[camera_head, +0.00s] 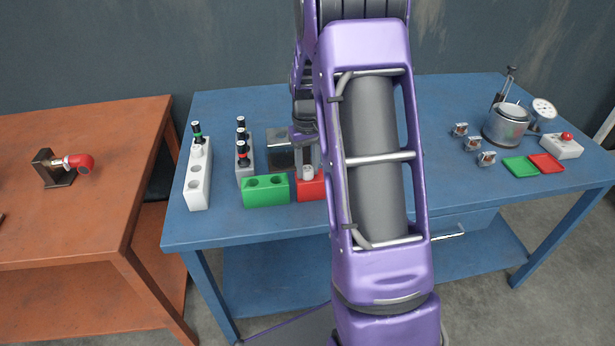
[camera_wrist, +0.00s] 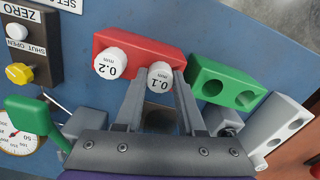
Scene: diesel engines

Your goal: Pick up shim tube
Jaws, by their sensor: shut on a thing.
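A red holder (camera_wrist: 126,43) carries two white-capped shim tubes. The cap of the 0.2 mm tube (camera_wrist: 110,62) is on its left in the wrist view. The 0.1 mm shim tube (camera_wrist: 160,75) is between the fingers of my gripper (camera_wrist: 159,84), which is shut on it. The tube appears to be still at the holder; whether it is lifted at all I cannot tell. In the head view, the white tube (camera_head: 308,172) shows beneath my gripper, over the red holder (camera_head: 311,188). My arm hides the holder's right part there.
A green block (camera_head: 265,190) with two empty holes stands just left of the red holder. A white rack (camera_head: 197,185) and a grey rack with dark-topped parts (camera_head: 242,150) stand farther left. A panel with a yellow knob (camera_wrist: 20,74) is nearby in the wrist view.

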